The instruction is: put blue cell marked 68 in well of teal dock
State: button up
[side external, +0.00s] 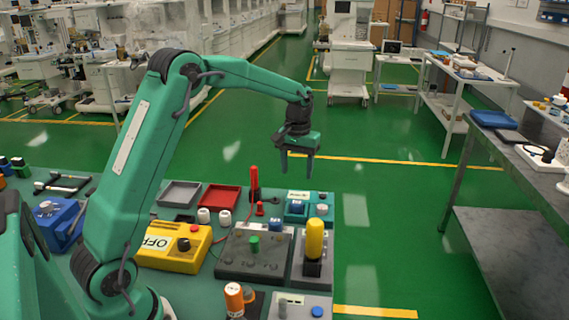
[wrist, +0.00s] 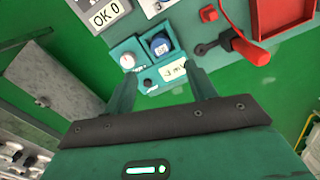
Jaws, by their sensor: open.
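The teal dock (side external: 308,205) is at the far right corner of the green bench. In the wrist view the dock (wrist: 139,46) carries a white knob (wrist: 127,61), a small dark knob and a white label. A round blue cell (wrist: 161,43) sits in a dark square recess of the dock; it looks small and blue in the side view (side external: 297,208). Its marking is not readable. My gripper (side external: 297,172) is open and empty, above the dock and apart from it. In the wrist view its fingers (wrist: 158,80) show on either side of the dock's near part.
A yellow cylinder (side external: 315,238) stands upright in front. A dark grey box (side external: 244,265) and a yellow box (side external: 173,250) fill the bench's middle. Open floor lies right of the bench.

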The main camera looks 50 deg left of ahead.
jog(key=shift+r, duration=0.35)
dwell(0.4)
jog(key=s+d+r+m+t, duration=0.3)
jog(key=s+d+r, duration=0.4)
jog(key=s+r, duration=0.5)
jog(key=s+d+f+m+t, duration=0.1)
jog(key=s+d, duration=0.1)
jog(key=s, duration=0.6)
jog(key=s+d+f+m+t, duration=0.1)
jog(key=s+d, duration=0.2)
jog(key=s, duration=0.5)
jog(key=shift+s+f+m+t, duration=0.15)
jog(key=shift+f+m+t, duration=0.15)
jog(key=shift+f+m, duration=0.1)
